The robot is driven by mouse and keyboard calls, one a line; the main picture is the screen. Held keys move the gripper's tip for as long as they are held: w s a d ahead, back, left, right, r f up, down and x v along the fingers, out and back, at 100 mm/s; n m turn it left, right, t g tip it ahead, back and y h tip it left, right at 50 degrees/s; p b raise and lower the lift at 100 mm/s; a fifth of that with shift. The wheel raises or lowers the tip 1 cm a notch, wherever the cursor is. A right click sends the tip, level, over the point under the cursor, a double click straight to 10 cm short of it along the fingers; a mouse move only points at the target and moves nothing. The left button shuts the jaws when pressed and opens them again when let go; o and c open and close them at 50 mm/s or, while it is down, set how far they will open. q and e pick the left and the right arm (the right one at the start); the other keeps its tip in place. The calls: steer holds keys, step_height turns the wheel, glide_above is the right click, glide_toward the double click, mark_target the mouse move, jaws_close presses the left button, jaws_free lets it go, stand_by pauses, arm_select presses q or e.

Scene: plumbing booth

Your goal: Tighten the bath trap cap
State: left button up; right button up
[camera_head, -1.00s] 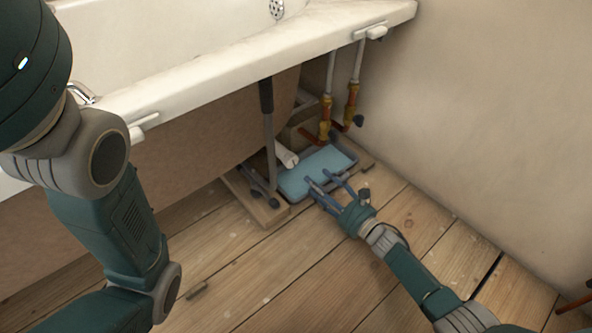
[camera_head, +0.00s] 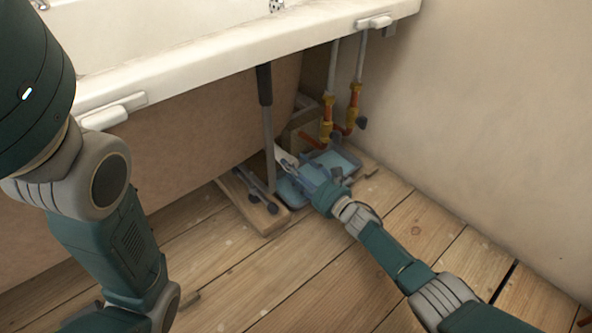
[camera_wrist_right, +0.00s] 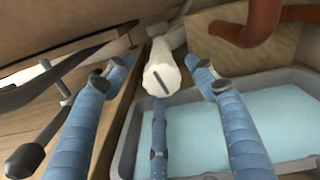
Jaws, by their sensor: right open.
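The bath trap cap (camera_wrist_right: 160,78) is white and round with a dark slot in its face, at the end of a white pipe. It shows in the upper middle of the right wrist view, and a small white part of the trap (camera_head: 283,154) shows in the head view under the bath. My right gripper (camera_head: 294,166) is open and reaches under the bath. In its wrist view the blue fingers stand to the left, to the right and below the cap, spread around it. Whether any finger touches it I cannot tell. My left gripper is out of view.
A grey-blue tray (camera_wrist_right: 128,145) with light blue contents lies below the cap. A grey bath leg (camera_head: 268,140) stands on a wooden board (camera_head: 240,198) at the left. Copper pipes with brass valves (camera_head: 327,118) rise behind at the right. Open floorboards lie in front.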

steer(key=c, duration=1.1)
steer(key=shift+w+r+m, duration=0.1)
steer(key=shift+r+m, duration=0.1)
steer(key=shift+m, duration=0.3)
steer(key=shift+c, duration=0.2)
steer(key=shift+m, duration=0.9)
steer(key=shift+w+d+m, duration=0.1)
steer(key=shift+d+m, duration=0.05)
steer(key=shift+m, duration=1.75)
steer(key=shift+d+r+m, duration=0.1)
steer(key=shift+m, duration=0.2)
steer(key=o, duration=1.1)
steer(key=shift+w, duration=0.1)
steer(key=shift+o, duration=0.2)
steer(key=shift+f, duration=0.2)
